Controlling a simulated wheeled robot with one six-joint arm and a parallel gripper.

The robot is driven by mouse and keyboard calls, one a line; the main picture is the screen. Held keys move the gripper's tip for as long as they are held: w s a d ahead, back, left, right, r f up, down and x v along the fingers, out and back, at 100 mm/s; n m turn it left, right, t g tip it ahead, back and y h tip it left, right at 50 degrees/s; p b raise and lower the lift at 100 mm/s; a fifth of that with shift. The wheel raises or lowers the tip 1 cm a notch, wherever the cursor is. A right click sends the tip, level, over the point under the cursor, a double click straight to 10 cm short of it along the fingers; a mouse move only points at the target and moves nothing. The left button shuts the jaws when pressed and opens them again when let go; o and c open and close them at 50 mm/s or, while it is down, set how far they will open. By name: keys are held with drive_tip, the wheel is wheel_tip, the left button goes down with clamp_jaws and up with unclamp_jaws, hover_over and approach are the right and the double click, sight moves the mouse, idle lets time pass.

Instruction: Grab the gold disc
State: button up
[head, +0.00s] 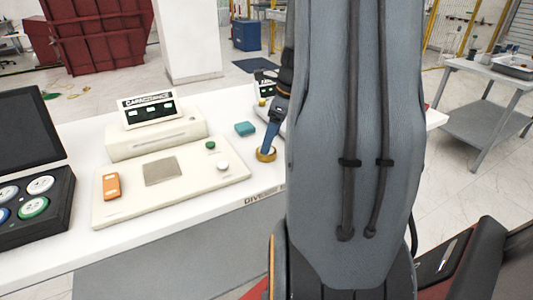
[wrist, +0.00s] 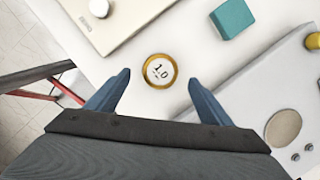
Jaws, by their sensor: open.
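The gold disc (wrist: 160,71) lies flat on the white table in the wrist view. It has a gold rim and a white face marked 1.0. My gripper (wrist: 163,85) is open, with its two blue fingers apart on either side below the disc in the picture. In the head view the gold disc (head: 266,154) sits on the table right by the blue fingertip of my gripper (head: 268,143). My arm hides part of the table there, and I cannot tell whether the finger touches the disc.
A teal block (head: 245,129) lies behind the disc. A cream device (head: 170,180) with an orange block (head: 111,186) stands to the left. A black case (head: 65,215) with several round discs is at far left. A grey device (wrist: 240,105) is right of the disc.

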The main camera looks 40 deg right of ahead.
drive_tip(key=shift+p+x, duration=0.5)
drive_tip(key=shift+x, duration=1.9)
drive_tip(key=shift+c, duration=0.2)
drive_tip(key=c, duration=1.3)
